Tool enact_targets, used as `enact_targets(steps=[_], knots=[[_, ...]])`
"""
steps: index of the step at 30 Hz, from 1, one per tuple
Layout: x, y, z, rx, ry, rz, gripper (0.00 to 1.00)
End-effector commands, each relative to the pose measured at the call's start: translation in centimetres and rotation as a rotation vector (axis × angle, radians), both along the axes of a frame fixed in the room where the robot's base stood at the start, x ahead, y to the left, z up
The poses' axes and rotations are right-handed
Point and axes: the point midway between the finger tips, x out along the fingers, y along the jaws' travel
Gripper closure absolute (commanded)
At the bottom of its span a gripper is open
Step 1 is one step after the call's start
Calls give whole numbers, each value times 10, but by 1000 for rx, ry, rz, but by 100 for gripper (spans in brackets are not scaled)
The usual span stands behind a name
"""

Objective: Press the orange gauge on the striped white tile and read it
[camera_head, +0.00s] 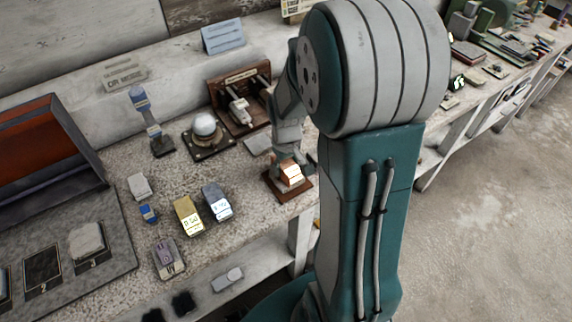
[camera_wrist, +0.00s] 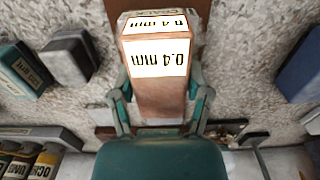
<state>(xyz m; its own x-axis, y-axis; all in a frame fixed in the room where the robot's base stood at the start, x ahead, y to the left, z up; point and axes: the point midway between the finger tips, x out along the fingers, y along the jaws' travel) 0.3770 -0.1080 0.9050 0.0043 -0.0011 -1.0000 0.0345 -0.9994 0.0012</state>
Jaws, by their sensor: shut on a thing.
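The orange gauge is a copper-orange block (camera_wrist: 160,95) with bright white labels reading 0.4 mm. My gripper (camera_wrist: 161,98) is shut on it, with one teal finger against each side. In the head view the gauge (camera_head: 291,174) sits at or just above a dark brown wooden base (camera_head: 273,188); I cannot tell whether they touch. My gripper (camera_head: 289,157) reaches down to it from above, and my arm hides part of the bench behind. I cannot make out a striped white tile for certain.
Yellow (camera_head: 187,215), blue-grey (camera_head: 217,201) and grey UV (camera_head: 168,258) blocks stand left of the gauge. A grey board (camera_head: 110,262) with numbered slots lies at left.

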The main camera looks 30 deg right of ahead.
Motion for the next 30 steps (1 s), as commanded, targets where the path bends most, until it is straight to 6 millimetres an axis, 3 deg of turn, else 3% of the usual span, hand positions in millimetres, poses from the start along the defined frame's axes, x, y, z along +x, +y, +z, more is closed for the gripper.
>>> enact_targets(steps=[9,30], knots=[[-1,0,1,2,5,0,76],[0,0,50,0,0,0,76]])
